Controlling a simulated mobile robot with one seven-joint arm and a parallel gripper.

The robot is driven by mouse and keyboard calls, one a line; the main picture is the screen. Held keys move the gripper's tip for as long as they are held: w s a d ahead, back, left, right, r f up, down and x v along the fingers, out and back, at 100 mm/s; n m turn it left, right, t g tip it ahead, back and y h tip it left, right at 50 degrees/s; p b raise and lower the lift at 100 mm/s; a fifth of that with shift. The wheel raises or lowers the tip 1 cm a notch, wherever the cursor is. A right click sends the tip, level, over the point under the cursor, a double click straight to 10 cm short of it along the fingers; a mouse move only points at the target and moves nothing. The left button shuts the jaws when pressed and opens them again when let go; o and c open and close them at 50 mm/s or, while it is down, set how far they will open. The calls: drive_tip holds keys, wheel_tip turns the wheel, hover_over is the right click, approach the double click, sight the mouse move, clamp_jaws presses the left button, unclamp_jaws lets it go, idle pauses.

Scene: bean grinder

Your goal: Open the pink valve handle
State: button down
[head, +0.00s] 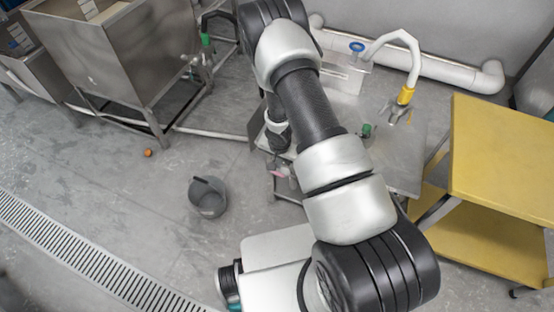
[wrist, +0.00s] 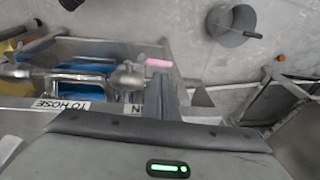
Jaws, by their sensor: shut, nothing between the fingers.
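The pink valve handle (wrist: 158,63) shows in the wrist view just past my fingertips, at the right end of a metal pipe and valve body (wrist: 128,78). In the head view the pink handle (head: 281,172) is a small patch at the left edge of the steel table. My gripper (wrist: 160,76) is shut and empty, its fingers pointing up the picture towards the handle. I cannot tell whether the fingertips touch the handle. In the head view my arm hides much of the table and my fingers cannot be made out.
Labels reading "TO HOSE" (wrist: 62,105) and "IN" lie close to my gripper. A grey bucket (head: 208,197) stands on the floor left of the table. A yellow table (head: 505,150) is at the right and a steel tank (head: 115,50) at the upper left.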

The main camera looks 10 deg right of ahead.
sight(278, 173)
drive_tip(key=b+x, duration=0.1)
drive_tip(key=x, duration=0.7)
